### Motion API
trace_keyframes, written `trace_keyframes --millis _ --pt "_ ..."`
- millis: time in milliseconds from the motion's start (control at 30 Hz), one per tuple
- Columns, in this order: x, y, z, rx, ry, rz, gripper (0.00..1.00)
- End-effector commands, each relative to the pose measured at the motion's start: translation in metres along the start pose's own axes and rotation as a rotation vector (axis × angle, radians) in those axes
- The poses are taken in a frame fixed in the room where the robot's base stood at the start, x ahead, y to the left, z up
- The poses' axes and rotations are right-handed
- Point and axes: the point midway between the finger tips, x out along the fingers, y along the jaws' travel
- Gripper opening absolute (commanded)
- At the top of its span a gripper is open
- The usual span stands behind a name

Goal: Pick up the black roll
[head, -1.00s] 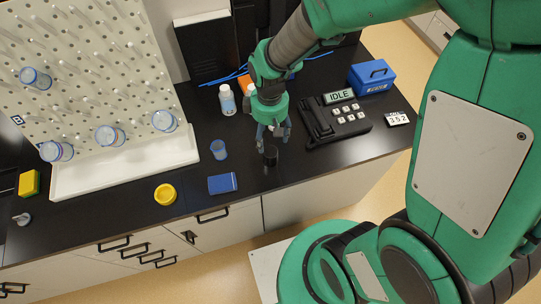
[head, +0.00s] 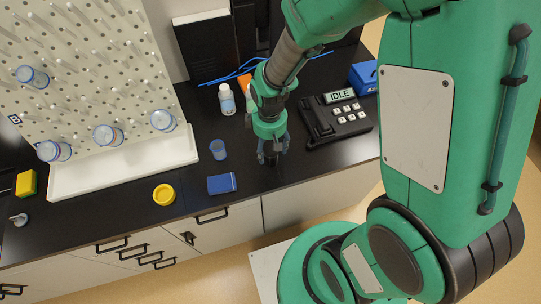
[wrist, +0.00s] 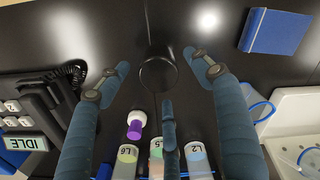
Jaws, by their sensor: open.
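The black roll (wrist: 158,74) shows in the wrist view as a dark round shape on the black bench top, with its open end facing the camera. My gripper (wrist: 156,62) is open above it, with blue fingers on its left and right and a third finger below. I see no finger touching the roll, though the gap is hard to judge. In the head view my gripper (head: 272,154) points down near the front of the bench, and its fingers largely hide the roll.
A blue cup (head: 218,149) and a blue box (head: 222,184) stand to the left. A phone-like device (head: 338,120) marked IDLE is to the right. A white bottle (head: 227,99) stands behind. A yellow ring (head: 164,194) lies further left. The bench's front edge is close.

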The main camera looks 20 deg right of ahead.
Motion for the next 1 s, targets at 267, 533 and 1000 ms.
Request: trace_keyframes --millis 267,533,1000 --pt "0.024 -0.001 0.001 0.0 -0.003 -0.002 0.65" --pt "0.05 0.0 0.001 0.0 -0.001 -0.001 0.65" --pt "0.052 0.0 0.001 0.0 0.0 0.0 0.65"
